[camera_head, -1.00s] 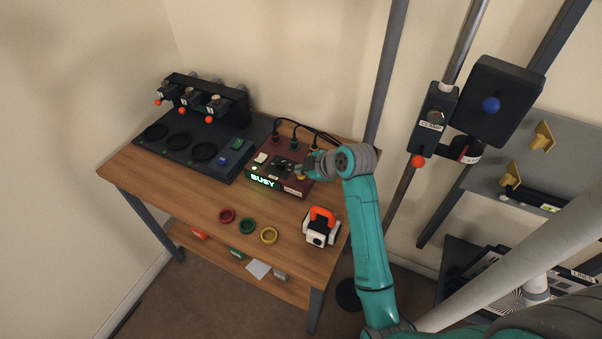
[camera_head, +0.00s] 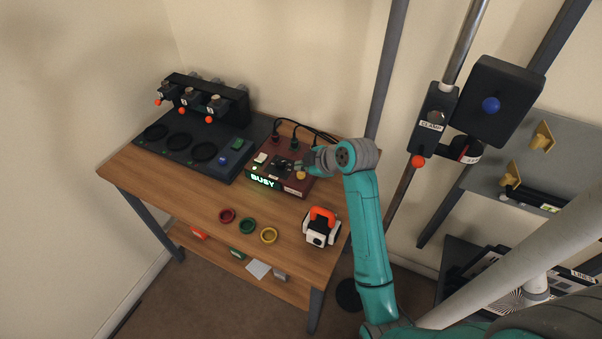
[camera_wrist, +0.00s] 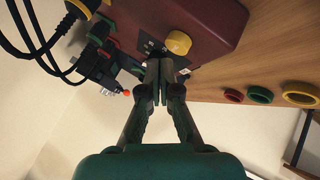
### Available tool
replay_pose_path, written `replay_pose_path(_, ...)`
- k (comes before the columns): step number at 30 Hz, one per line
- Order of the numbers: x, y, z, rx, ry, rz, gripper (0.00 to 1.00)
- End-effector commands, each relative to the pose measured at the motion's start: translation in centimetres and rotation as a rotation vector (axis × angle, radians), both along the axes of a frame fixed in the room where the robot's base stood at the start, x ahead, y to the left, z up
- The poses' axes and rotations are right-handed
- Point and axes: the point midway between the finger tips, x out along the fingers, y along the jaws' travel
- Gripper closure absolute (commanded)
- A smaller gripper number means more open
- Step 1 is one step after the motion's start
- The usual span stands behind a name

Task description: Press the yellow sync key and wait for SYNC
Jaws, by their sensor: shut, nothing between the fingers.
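The dark red control box (camera_head: 283,186) stands on the wooden bench, and its lit green display (camera_head: 263,181) reads BUSY. My gripper (camera_head: 300,164) is over the box beside the key. In the wrist view my gripper (camera_wrist: 159,65) is shut and empty, apart from the key.
Red, green and yellow rings (camera_head: 247,226) lie at the bench's front. A white and black device with an orange handle (camera_head: 322,227) stands at the right. Black cables (camera_head: 308,131) run behind the box. A dark fixture (camera_head: 205,103) stands at the back left.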

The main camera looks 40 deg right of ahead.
Motion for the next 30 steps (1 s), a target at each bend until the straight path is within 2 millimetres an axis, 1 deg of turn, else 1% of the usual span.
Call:
replay_pose_path(5, 0.0, 0.0, 0.5, -0.001, -0.002, 0.000, 1.00)
replay_pose_path(18, 0.0, 0.0, 4.2, -0.001, -0.002, 0.000, 1.00)
replay_pose_path(21, 0.0, 0.0, 4.7, -0.001, -0.001, 0.001, 1.00)
replay_pose_path(30, 0.0, 0.0, 5.0, 0.000, 0.000, 0.000, 1.00)
